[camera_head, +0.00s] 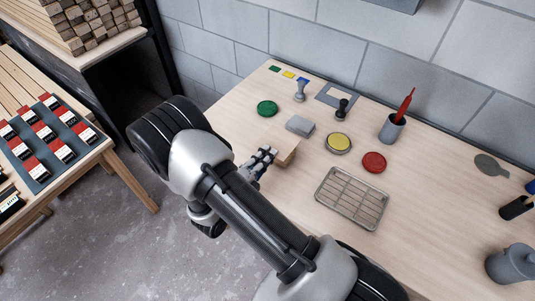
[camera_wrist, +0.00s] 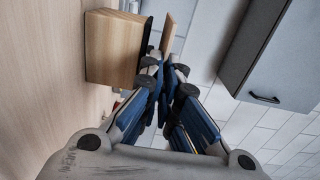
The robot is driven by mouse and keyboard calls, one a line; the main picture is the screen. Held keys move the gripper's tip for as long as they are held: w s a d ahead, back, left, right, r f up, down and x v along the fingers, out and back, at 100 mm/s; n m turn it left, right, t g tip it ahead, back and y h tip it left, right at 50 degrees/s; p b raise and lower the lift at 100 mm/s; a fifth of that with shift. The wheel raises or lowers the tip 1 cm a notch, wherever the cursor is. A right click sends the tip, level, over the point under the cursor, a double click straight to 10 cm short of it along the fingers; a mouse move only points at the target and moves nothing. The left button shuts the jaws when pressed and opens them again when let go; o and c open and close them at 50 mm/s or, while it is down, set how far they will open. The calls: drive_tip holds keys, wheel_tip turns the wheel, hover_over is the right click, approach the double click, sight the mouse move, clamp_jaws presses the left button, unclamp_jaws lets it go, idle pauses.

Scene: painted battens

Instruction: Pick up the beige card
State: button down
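My gripper (camera_wrist: 166,68) has its fingertips drawn close together in the wrist view. A thin beige card (camera_wrist: 168,35), seen nearly edge-on, sticks out from between them, and its lower end is hidden by the fingertips. A wooden block (camera_wrist: 113,47) stands just left of the card, with a dark strip along its near side and a gap between it and the card. In the head view my gripper (camera_head: 262,162) is low over the table's near side, beside the wooden block (camera_head: 287,152). I cannot make out the card there.
On the table (camera_head: 410,215) are a grey box (camera_head: 300,125), a green disc (camera_head: 267,108), a yellow tin (camera_head: 338,143), a red disc (camera_head: 374,162), a wire rack (camera_head: 352,198) and a cup with a red tool (camera_head: 391,128). A tiled wall (camera_head: 405,78) runs behind.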

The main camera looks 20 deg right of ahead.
drive_tip(key=shift+r, duration=0.45)
drive_tip(key=s+a+r+p, duration=0.4)
drive_tip(key=s+a, duration=0.4)
drive_tip(key=a, duration=0.3)
drive_tip(key=shift+s+a+r+p, duration=0.15)
drive_tip(key=shift+r+p, duration=0.2)
drive_tip(key=shift+r, duration=0.15)
